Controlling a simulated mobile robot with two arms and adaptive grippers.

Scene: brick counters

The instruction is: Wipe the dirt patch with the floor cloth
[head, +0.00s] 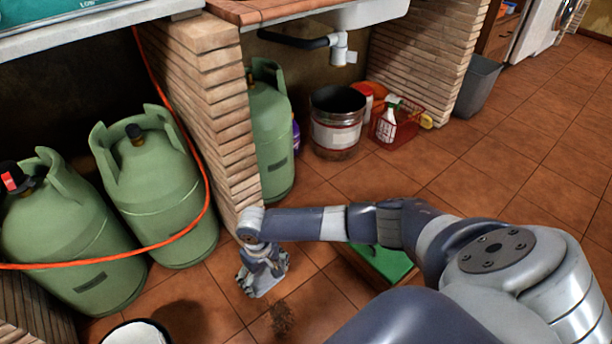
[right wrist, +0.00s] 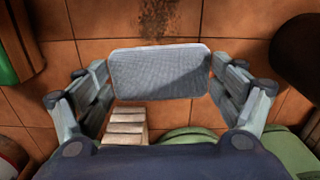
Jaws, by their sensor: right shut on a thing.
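The floor cloth (right wrist: 160,75) is a light grey, pad-like rectangle. In the right wrist view it spans the space between the two fingers of my right gripper (right wrist: 161,82), which is shut on it. In the head view my right gripper (head: 262,275) points down near the foot of the brick pillar, with a small part of the cloth (head: 271,286) showing below it. The dirt patch (head: 282,318) is a dark brown speckled smear on the tiles, just beside the cloth; it also shows in the right wrist view (right wrist: 157,16). Whether the cloth touches the floor is unclear. My left gripper is out of view.
Green gas cylinders (head: 155,195) with an orange hose stand left of the brick pillar (head: 205,100). A metal bucket (head: 337,140) and red basket (head: 383,128) stand under the sink. A green-topped object (head: 388,263) lies partly behind my arm. Tiles around the dirt look clear.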

